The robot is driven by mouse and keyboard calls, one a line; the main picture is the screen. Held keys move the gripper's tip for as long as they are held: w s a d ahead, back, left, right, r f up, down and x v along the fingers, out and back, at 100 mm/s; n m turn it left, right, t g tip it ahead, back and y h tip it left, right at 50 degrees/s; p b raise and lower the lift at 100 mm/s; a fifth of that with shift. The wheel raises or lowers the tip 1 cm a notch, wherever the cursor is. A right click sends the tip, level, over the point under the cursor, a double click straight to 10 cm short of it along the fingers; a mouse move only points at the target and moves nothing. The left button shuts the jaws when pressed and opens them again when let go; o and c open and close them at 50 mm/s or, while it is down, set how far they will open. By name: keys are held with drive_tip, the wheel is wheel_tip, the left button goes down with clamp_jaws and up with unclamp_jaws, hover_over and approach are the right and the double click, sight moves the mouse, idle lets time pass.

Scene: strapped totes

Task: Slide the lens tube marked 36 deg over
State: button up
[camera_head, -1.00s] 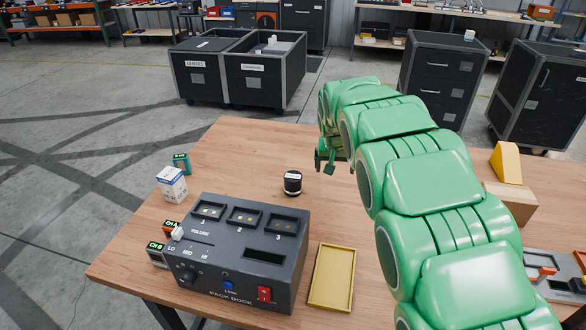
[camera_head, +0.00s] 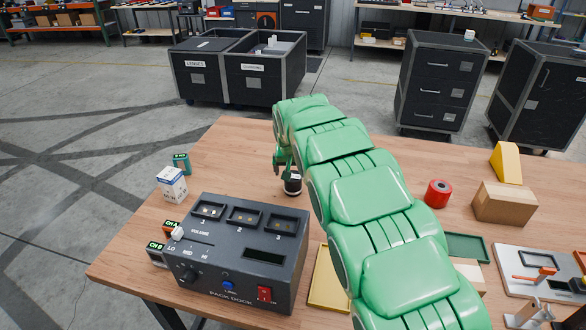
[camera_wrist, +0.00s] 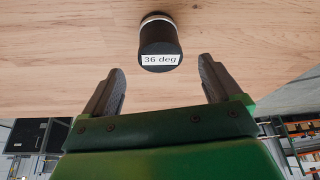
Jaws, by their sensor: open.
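The lens tube (camera_wrist: 159,38) is a short black cylinder with a pale ring and a white label reading "36 deg". It stands on the wooden table, and part of it shows in the head view (camera_head: 292,187) behind the dock. My gripper (camera_wrist: 160,84) is open and empty in the wrist view, its two dark fingers pointing toward the tube. The tube lies just beyond the fingertips, roughly centred between them, not between the fingers. In the head view my gripper (camera_head: 285,168) is low beside the tube, partly hidden by my green arm.
The dark pack dock (camera_head: 225,270) stands in front of the tube. A yellow tray (camera_head: 322,295) lies right of it, partly behind my arm. A white box (camera_head: 172,184) is at left. The table's back left is clear.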

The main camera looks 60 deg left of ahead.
sight(293, 177)
drive_tip(key=shift+x, duration=3.9)
drive_tip(key=c, duration=1.2)
drive_tip(key=shift+w+d, duration=7.05)
drive_tip(key=shift+d, duration=0.05)
drive_tip(key=shift+c, duration=0.2)
drive_tip(key=o, duration=1.3)
drive_tip(key=shift+r, duration=0.15)
